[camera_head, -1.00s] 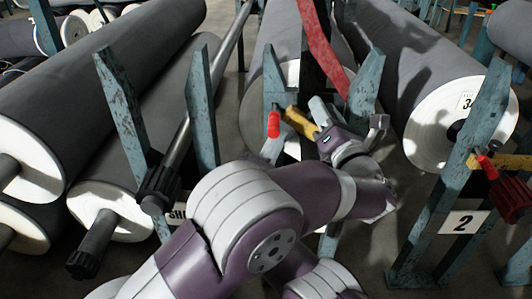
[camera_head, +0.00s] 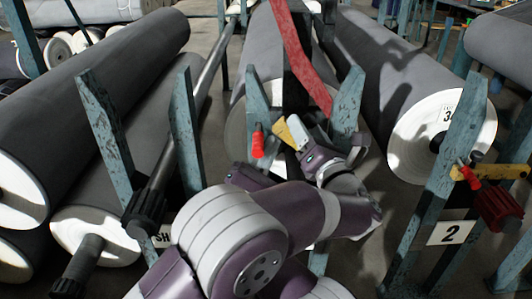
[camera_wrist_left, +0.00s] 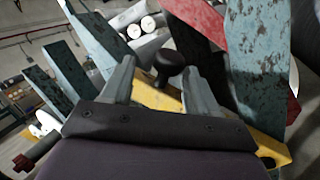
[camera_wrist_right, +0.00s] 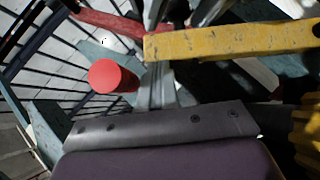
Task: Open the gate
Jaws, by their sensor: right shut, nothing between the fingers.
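The gate is a yellow bar (camera_head: 285,133) with a red grip (camera_head: 258,145) at its left end, between two teal posts. My left gripper (camera_head: 302,132) is at the bar's right part in the head view. In the left wrist view its fingers (camera_wrist_left: 163,88) are spread, with the yellow bar (camera_wrist_left: 158,97) and a black knob (camera_wrist_left: 169,60) showing between and beyond them; contact is unclear. My right gripper (camera_wrist_right: 156,85) is shut and empty, close to the yellow bar (camera_wrist_right: 235,42), with the red grip (camera_wrist_right: 112,77) to its left. The head view mostly hides it behind my left arm.
Large grey rolls (camera_head: 80,95) fill the left, and another (camera_head: 400,75) lies at the right. A second yellow bar (camera_head: 500,172) is on the post by sign 2 (camera_head: 453,235). Teal posts stand close around my arms.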

